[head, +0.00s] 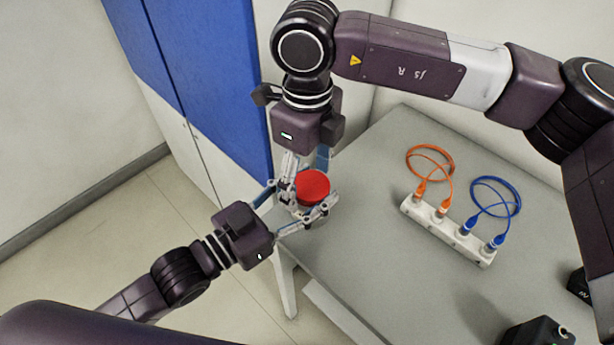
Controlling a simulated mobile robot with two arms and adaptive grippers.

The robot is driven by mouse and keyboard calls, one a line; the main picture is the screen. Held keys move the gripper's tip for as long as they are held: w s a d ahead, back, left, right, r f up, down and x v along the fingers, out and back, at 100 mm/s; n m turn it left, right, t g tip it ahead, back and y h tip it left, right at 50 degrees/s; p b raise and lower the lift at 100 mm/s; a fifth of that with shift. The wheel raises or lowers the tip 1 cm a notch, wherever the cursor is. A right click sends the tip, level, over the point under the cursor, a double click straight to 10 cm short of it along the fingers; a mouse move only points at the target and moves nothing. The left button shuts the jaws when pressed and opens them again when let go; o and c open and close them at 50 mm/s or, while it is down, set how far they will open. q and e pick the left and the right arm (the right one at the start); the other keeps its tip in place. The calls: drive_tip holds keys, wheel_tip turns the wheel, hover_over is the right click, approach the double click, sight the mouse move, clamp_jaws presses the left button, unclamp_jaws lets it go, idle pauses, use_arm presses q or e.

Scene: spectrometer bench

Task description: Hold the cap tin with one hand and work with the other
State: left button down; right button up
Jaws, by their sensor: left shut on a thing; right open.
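The cap tin (312,187) is round with a red top and stands near the left corner of the grey table. My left gripper (305,204) comes in from the lower left and is shut on the tin, with fingers along its sides. My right gripper (306,168) reaches down from above, just behind the tin. Its fingers are open and close to the tin's far side; whether they touch it I cannot tell. The tin's lower body is mostly hidden by the fingers.
A white strip (448,230) with orange cables (431,160) and blue cables (497,197) plugged in lies on the table (350,262) to the right. Black devices (538,333) stand at the lower right. A blue-and-white cabinet (215,75) is behind on the left. The table's front middle is clear.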

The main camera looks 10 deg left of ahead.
drive_tip(key=shift+r, duration=2.35)
drive_tip(key=shift+c, duration=0.3)
drive_tip(key=r+m, duration=0.1)
drive_tip(key=m, duration=0.2)
drive_tip(key=shift+w+d+r, duration=0.2)
drive_tip(key=shift+r, duration=0.15)
drive_tip(key=r+m, duration=0.1)
drive_tip(key=m, duration=0.2)
drive_tip(key=shift+s+r, duration=0.1)
drive_tip(key=shift+r, duration=0.1)
drive_tip(key=shift+m, duration=0.3)
drive_tip(key=shift+f, duration=3.95)
drive_tip(key=shift+c, duration=0.4)
drive_tip(key=c, duration=1.2)
drive_tip(key=n, duration=0.9)
drive_tip(key=shift+d+n, duration=0.1)
drive_tip(key=shift+n, duration=0.3)
